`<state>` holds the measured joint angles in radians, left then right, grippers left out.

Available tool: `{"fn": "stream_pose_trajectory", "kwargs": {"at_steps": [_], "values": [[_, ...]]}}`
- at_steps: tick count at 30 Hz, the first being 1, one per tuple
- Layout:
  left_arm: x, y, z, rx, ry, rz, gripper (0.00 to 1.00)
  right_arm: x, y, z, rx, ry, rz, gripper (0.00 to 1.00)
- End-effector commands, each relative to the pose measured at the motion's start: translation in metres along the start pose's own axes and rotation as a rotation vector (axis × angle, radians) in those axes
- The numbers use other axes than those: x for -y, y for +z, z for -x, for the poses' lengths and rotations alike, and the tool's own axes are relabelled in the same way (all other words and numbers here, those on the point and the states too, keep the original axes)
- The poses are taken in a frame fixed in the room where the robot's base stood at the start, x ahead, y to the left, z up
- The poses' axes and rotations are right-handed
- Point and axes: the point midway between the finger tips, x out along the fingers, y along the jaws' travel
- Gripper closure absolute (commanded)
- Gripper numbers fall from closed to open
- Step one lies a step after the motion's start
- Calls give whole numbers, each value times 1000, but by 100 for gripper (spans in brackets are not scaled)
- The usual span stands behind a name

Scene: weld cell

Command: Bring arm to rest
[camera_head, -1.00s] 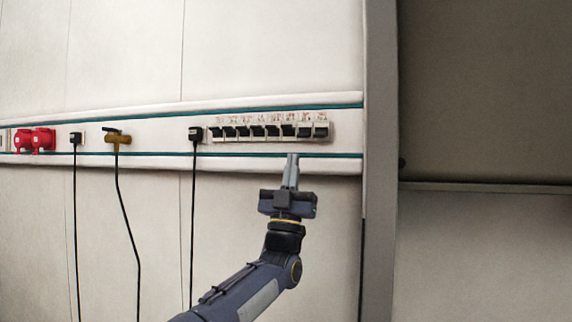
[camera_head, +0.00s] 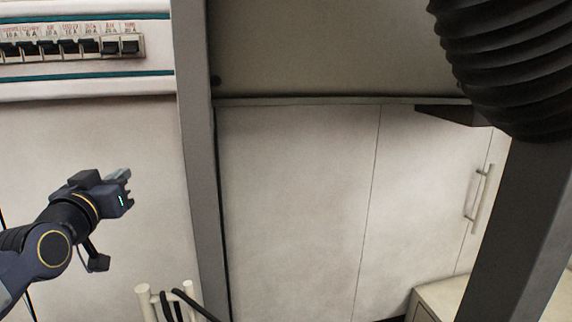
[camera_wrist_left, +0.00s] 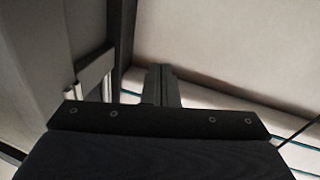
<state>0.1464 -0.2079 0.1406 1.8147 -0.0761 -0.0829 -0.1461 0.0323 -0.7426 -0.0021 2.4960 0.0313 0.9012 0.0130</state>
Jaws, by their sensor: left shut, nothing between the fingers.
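My left gripper (camera_head: 124,176) is at the lower left of the head view, in front of the pale wall panel and below the breaker row. Its fingers are together with nothing between them, and it touches nothing that I can see. In the left wrist view its closed fingers (camera_wrist_left: 161,84) point toward the wall. The breaker row (camera_head: 70,46) is at the upper left of the head view, its last two switches looking different in position from the others. My right gripper is not in the frames.
A grey post (camera_head: 196,150) stands just right of the gripper. Pale rails with black cables (camera_head: 168,300) are below it. A thick black corrugated hose (camera_head: 510,65) hangs at the upper right. A cabinet door with a handle (camera_head: 477,193) is at the right.

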Motion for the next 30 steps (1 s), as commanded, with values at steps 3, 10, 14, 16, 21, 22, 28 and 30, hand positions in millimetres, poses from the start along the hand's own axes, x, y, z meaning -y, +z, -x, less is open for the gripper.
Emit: {"fn": "stream_pose_trajectory", "kwargs": {"at_steps": [3, 10, 14, 16, 21, 22, 28, 30], "values": [[-14, 65, 61, 305, 6, 65, 100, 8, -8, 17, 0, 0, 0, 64], [-52, 176, 186, 789, 58, 192, 100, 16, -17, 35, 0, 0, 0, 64], [-70, 216, 242, 981, 87, 240, 100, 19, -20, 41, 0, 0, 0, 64], [-77, 230, 263, 1050, 99, 257, 100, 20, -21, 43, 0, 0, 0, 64], [-84, 244, 286, 1127, 112, 275, 100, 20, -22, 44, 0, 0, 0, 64], [-84, 245, 287, 1130, 113, 276, 100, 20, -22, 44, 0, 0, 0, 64], [-84, 245, 286, 1129, 112, 275, 100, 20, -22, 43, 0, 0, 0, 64], [-84, 245, 286, 1129, 111, 275, 100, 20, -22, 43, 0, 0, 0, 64]]}}
